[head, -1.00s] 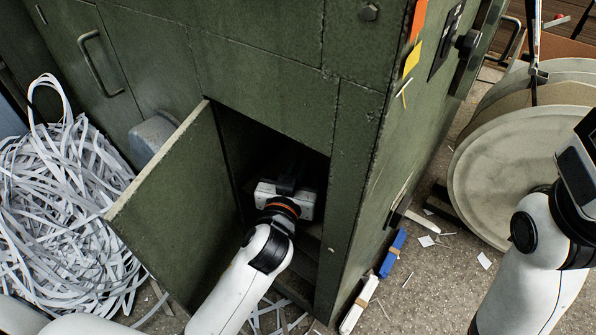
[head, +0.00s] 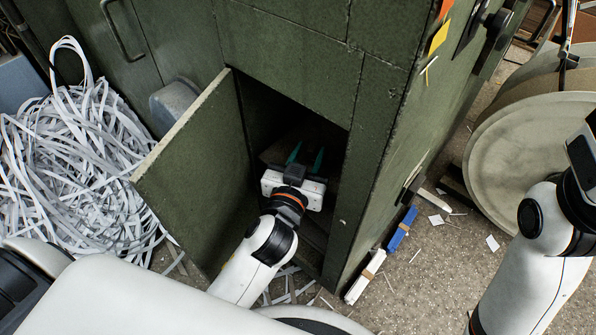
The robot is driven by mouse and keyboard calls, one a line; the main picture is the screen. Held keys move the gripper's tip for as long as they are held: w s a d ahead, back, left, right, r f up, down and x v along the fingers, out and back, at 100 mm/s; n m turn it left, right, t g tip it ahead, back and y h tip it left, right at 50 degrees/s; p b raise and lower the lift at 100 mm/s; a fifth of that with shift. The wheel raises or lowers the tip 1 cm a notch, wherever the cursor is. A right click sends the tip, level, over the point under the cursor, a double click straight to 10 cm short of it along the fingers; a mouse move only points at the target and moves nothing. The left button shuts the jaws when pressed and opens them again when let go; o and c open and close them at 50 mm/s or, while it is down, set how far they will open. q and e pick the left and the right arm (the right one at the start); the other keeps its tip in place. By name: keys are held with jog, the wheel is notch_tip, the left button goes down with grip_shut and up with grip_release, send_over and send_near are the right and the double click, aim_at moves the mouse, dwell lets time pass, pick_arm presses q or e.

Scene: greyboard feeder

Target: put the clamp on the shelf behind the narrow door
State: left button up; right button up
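The narrow door (head: 190,170) of the green cabinet stands open, swung out to the left. My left gripper (head: 306,157) reaches through the doorway into the dark compartment.
Shredded paper strips (head: 75,150) heap at the left. A blue block (head: 402,228) and a white block (head: 365,277) lie along the cabinet's base. Large round discs (head: 530,150) stand at the right.

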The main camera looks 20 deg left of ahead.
pick_arm(q)
jog(key=s, duration=0.7)
jog(key=shift+s+d+r+p, duration=0.15)
jog(key=shift+s+r+p, duration=0.1)
jog(key=shift+p, duration=0.15)
